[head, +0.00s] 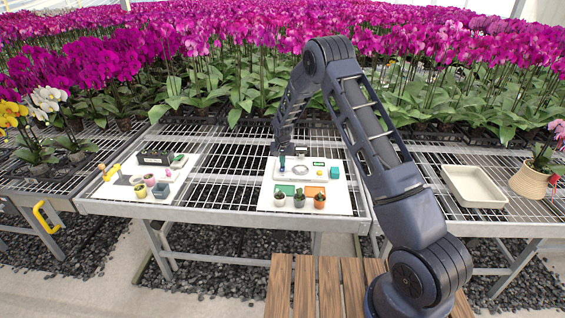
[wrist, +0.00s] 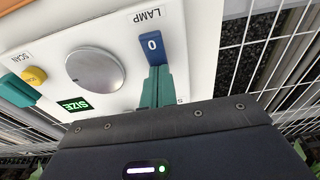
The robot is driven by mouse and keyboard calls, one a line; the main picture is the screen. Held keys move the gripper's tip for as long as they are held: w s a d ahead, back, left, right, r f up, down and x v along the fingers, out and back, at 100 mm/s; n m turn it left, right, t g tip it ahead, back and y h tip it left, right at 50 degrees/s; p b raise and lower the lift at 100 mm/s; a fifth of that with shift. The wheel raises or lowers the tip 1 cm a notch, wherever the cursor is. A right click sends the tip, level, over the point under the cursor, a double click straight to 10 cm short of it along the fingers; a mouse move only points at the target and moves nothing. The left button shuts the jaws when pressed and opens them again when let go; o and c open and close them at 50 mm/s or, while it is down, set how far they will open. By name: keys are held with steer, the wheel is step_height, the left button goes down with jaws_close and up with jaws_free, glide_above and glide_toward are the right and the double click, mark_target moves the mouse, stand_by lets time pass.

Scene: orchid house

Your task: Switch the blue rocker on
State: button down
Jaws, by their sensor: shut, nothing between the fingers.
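The blue rocker (wrist: 152,44) sits on a white control panel (wrist: 118,28) in the wrist view, beside the word LAMP. A white 0 mark shows on its far end; its near end is hidden behind my fingers. My gripper (wrist: 160,72) has teal fingers, shut together with nothing held, right at the rocker. I cannot tell whether the tips touch it. In the head view my gripper (head: 282,167) is over the left part of the panel (head: 314,178), and I cannot make out the rocker there.
The panel also has a silver knob (wrist: 94,70), a yellow SCAN button (wrist: 34,76) and a small SIZE display (wrist: 73,104). A turquoise cube (head: 334,172) stands to the right. Several small potted plants (head: 299,200) stand in front. A cream tray (head: 474,187) lies farther right.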

mark_target(282, 170)
steer(key=shift+s, duration=0.25)
steer(key=shift+s+r, duration=0.1)
steer(key=shift+s, duration=0.5)
steer(key=shift+r, duration=0.1)
step_height(282, 170, up, 14)
steer(key=s, duration=0.3)
steer(key=shift+f, duration=0.25)
steer(key=shift+w, duration=0.1)
steer(key=shift+w+r+t, duration=0.15)
steer(key=shift+w+t, duration=0.25)
steer(key=shift+w, duration=0.1)
stand_by(0.4)
